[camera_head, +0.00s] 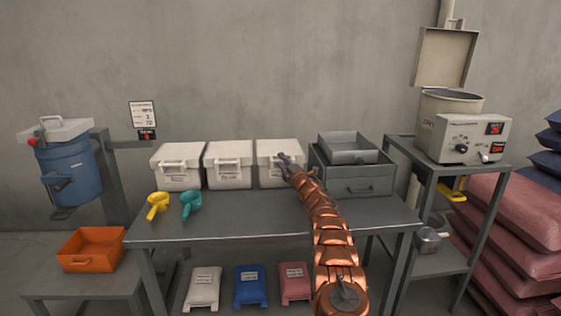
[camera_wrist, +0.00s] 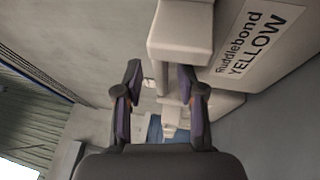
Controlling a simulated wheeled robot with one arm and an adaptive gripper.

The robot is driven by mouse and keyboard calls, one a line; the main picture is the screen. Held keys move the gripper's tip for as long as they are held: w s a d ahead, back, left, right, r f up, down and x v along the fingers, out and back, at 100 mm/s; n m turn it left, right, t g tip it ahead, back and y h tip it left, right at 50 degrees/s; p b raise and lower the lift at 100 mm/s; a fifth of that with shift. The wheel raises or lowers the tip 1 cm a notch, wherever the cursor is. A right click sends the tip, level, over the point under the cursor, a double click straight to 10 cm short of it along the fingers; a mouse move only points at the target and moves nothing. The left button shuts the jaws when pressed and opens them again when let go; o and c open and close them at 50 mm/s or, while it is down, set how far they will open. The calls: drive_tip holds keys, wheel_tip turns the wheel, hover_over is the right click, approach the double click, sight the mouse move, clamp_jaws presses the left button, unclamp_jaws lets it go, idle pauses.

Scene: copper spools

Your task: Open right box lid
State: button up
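Three white lidded boxes stand in a row at the back of the table, lids shut. The right box (camera_head: 270,150) is partly hidden behind my gripper (camera_head: 286,164), which is at its front near the lid handle. In the wrist view, that box's face with a "Ruddlebond YELLOW" label (camera_wrist: 259,40) fills the upper right, and a pale block that looks like its handle (camera_wrist: 182,32) juts out. My gripper (camera_wrist: 158,80) shows two spread fingers beside this block. The fingers are open, and nothing is visibly clamped; exact contact cannot be told.
The middle box (camera_head: 228,166) and left box (camera_head: 176,168) stand to the left. A grey drawer unit with a tray (camera_head: 358,178) stands close on the right. Yellow (camera_head: 157,204) and teal (camera_head: 190,203) scoops lie at the table's left. The table's front middle (camera_head: 245,220) is clear.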

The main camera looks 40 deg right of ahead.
drive_tip(key=shift+w+d, duration=0.1)
drive_tip(key=shift+w, duration=0.25)
drive_tip(key=shift+c, duration=0.2)
drive_tip(key=shift+d, duration=0.1)
clamp_jaws()
idle(0.4)
